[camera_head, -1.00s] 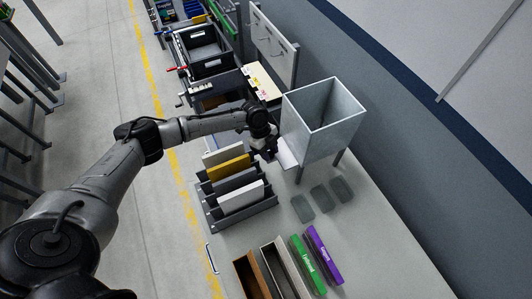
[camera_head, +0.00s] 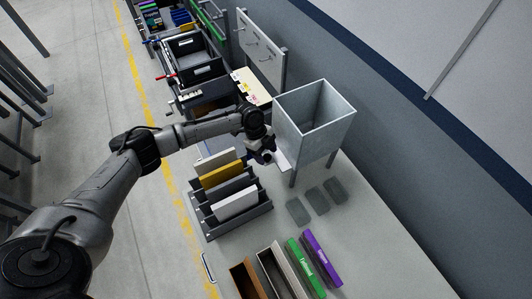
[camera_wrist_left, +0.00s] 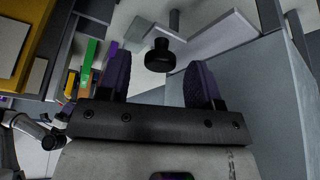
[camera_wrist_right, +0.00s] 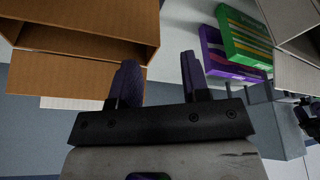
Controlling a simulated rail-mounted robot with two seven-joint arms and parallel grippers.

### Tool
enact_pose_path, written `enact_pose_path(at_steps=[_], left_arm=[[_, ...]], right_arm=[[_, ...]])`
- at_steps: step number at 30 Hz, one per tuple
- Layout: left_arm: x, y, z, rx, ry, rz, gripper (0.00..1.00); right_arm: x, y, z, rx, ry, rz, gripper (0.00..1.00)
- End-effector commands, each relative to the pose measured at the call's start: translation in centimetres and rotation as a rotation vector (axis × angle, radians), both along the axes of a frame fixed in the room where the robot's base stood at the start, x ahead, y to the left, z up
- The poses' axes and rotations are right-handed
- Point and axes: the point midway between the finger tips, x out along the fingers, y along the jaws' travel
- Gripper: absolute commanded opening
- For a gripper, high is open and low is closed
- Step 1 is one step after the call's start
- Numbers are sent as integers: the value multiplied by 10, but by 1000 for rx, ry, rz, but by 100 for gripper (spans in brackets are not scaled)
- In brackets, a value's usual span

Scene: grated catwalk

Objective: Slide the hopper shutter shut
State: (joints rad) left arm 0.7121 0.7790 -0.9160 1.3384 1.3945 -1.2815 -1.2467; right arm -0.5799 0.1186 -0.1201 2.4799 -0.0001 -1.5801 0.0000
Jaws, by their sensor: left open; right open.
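The grey metal hopper (camera_head: 303,131) stands on legs on the bench. Its pale shutter plate (camera_head: 283,159) sticks out from its lower left side. In the left wrist view the plate (camera_wrist_left: 222,39) lies against the hopper wall (camera_wrist_left: 262,85). A black knob (camera_wrist_left: 160,56) on a short stem shows near the plate's outer end. My left gripper (camera_head: 266,157) is beside that end. Its jaws (camera_wrist_left: 160,78) are open, with the knob in line between the fingertips; I cannot tell whether they touch. My right gripper (camera_wrist_right: 159,65) is open and empty, outside the head view.
A grey rack (camera_head: 264,208) of upright panels stands close below my left gripper. Several grey pads (camera_head: 317,199) lie flat near the hopper. Open boxes (camera_head: 246,279), a green box (camera_head: 299,262) and a purple box (camera_head: 322,256) lie at the near end. Bare bench lies right of the pads.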

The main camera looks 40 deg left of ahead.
Motion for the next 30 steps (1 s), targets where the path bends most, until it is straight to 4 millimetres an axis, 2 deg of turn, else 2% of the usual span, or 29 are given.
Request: enact_pose_path(at_steps=[6, 15, 22, 30], left_arm=[[0, 15, 43, 0, -2, 1, 59], [0, 37, 94, 1, 0, 0, 59], [0, 47, 116, 0, -1, 1, 59], [0, 50, 122, 0, 0, 0, 59]], right_arm=[[0, 0, 32, -1, 0, 1, 43], [0, -1, 66, -3, 0, 2, 43], [0, -1, 80, -3, 0, 2, 43], [0, -1, 83, -3, 0, 2, 43]])
